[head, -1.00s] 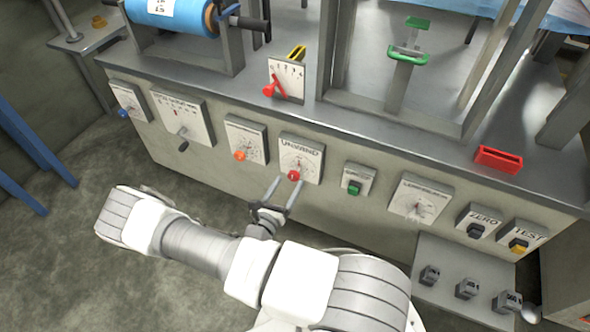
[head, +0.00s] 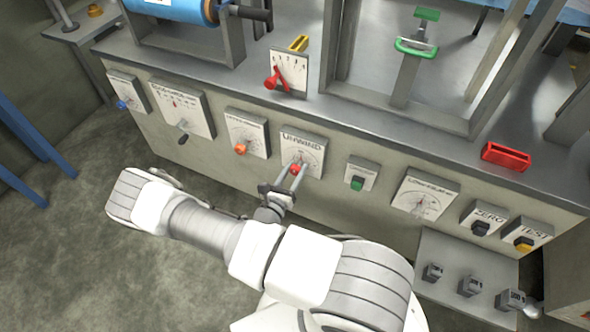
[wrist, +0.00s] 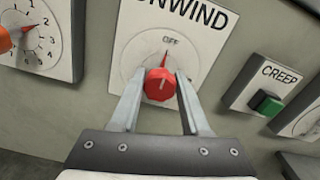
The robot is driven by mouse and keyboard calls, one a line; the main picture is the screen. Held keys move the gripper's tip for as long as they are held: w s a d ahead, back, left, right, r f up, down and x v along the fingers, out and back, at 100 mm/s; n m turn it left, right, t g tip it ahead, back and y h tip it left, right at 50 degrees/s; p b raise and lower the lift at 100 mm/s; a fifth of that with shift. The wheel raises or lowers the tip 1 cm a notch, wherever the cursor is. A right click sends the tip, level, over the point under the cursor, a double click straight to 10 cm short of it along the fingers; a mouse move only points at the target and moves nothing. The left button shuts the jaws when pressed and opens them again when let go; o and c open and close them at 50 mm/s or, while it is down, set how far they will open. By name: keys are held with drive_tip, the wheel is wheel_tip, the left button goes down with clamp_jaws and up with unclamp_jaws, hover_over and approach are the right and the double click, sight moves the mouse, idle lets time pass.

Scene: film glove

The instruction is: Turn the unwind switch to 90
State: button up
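The unwind switch is a red knob (wrist: 160,86) on a white plate labelled UNWIND (wrist: 205,45). Its red pointer points up at OFF in the wrist view. In the head view the knob (head: 296,169) is on the front panel, partly hidden by my fingers. My gripper (wrist: 160,76) has one finger on each side of the knob, with a narrow gap seemingly left at each side. It also shows in the head view (head: 298,171). The fingers are apart and not visibly clamped. The lower part of the dial's scale is hidden behind the knob and fingers.
An orange knob (head: 241,148) on a numbered dial is left of the unwind plate. A green CREEP button (wrist: 266,102) is to its right. Above, on the bench top, stands a scale with a red lever (head: 277,79). A red holder (head: 506,156) lies further right.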

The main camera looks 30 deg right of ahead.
clamp_jaws()
drive_tip(key=shift+r+m+p, duration=0.1)
drive_tip(key=shift+m+p, duration=0.3)
drive_tip(key=m+p, duration=0.2)
drive_tip(key=m, duration=0.1)
drive_tip(key=shift+r, duration=0.1)
drive_tip(key=m+p, duration=0.4)
drive_tip(key=m, duration=0.1)
drive_tip(key=shift+s+m, duration=0.1)
drive_tip(key=shift+m, duration=0.2)
drive_tip(key=m+p, duration=0.3)
drive_tip(key=m, duration=0.2)
drive_tip(key=shift+d, duration=0.1)
drive_tip(key=shift+f+m+p, duration=0.2)
drive_tip(key=shift+m+p, duration=0.95)
drive_tip(key=shift+m, duration=0.55)
